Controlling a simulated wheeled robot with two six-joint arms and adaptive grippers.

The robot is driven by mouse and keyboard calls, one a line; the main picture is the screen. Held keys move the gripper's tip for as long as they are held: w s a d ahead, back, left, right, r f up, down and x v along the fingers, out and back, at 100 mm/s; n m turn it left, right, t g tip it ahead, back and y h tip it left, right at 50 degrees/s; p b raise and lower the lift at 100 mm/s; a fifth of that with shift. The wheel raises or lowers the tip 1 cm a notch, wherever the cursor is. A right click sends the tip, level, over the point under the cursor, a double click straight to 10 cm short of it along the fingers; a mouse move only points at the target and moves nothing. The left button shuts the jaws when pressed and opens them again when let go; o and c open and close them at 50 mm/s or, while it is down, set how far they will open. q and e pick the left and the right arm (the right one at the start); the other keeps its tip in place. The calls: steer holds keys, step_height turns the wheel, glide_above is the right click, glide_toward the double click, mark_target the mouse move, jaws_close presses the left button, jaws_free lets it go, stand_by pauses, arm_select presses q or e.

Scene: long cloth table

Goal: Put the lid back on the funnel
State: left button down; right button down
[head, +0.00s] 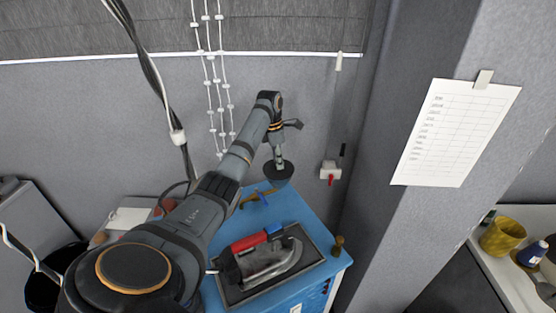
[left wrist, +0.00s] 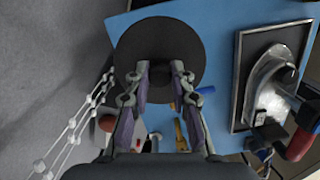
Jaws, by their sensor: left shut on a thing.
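My left gripper (head: 279,161) is at the far end of the blue table and is shut on the knob of a dark round lid (head: 278,174). In the left wrist view the lid (left wrist: 158,38) is a wide flat black disc, and its knob sits between the two fingertips (left wrist: 160,72). The lid is over the far part of the table, near the wall. I cannot tell whether it hangs free or rests on something. I do not make out the funnel in either view; the lid and arm hide part of the table. My right gripper is not in view.
A dark tray (head: 317,256) with a metal iron-like tool (head: 272,262) lies on the blue table (head: 297,207). A small brass piece (head: 338,243) stands at the right edge. Small blue and yellow tools (head: 257,197) lie near the lid. A wall and grey pillar (head: 400,215) border the table.

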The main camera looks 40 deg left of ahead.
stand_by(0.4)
arm_select(q)
steer(key=c, duration=1.1)
jaws_free()
steer(key=o, duration=0.5)
steer(key=shift+r, duration=3.5)
jaws_close()
